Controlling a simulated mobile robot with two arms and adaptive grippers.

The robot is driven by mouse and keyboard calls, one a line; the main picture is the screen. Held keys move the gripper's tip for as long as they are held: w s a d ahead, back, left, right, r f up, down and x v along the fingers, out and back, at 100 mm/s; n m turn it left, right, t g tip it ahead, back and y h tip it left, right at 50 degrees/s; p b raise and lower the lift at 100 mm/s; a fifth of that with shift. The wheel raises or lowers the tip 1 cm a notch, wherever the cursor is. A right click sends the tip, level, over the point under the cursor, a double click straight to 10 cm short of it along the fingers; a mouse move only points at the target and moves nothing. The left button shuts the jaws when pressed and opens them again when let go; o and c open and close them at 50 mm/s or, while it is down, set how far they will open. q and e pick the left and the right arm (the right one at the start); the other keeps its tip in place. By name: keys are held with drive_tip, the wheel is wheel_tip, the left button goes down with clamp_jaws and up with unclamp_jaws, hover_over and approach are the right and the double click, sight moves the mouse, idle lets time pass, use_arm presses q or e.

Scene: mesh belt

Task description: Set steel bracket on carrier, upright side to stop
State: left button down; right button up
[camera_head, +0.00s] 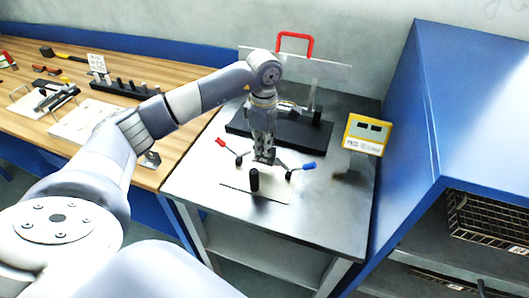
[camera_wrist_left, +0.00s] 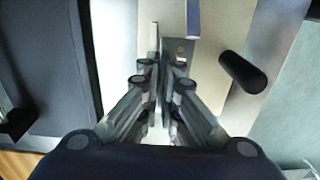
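My left gripper (camera_head: 264,158) points down above the back part of a pale plate (camera_head: 273,205), which looks like the carrier. In the left wrist view, the gripper's fingers (camera_wrist_left: 163,75) are close together on a thin upright metal edge. This belongs to a grey steel bracket (camera_wrist_left: 181,50) with small holes, partly hidden by the fingers. A black post (camera_head: 254,180) stands on the plate in front of the gripper; it also shows in the left wrist view (camera_wrist_left: 243,72). Whether the bracket touches the plate cannot be told. My right gripper is out of view.
A red-handled clamp (camera_head: 221,142) and a blue-handled clamp (camera_head: 308,166) flank the plate. A black-based fixture (camera_head: 310,134) stands behind. A yellow-framed sign (camera_head: 367,134) stands at right, near a blue cabinet (camera_head: 470,100). A wooden bench (camera_head: 150,75) with tools is left.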

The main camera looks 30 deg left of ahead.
use_arm(q)
wheel_tip(320, 180, down, 2)
drive_tip(key=shift+d+f+p, duration=0.1)
drive_tip(key=shift+f+p, duration=0.1)
drive_tip(key=shift+p, duration=0.15)
drive_tip(key=shift+f, duration=0.35)
drive_tip(key=shift+s, duration=0.1)
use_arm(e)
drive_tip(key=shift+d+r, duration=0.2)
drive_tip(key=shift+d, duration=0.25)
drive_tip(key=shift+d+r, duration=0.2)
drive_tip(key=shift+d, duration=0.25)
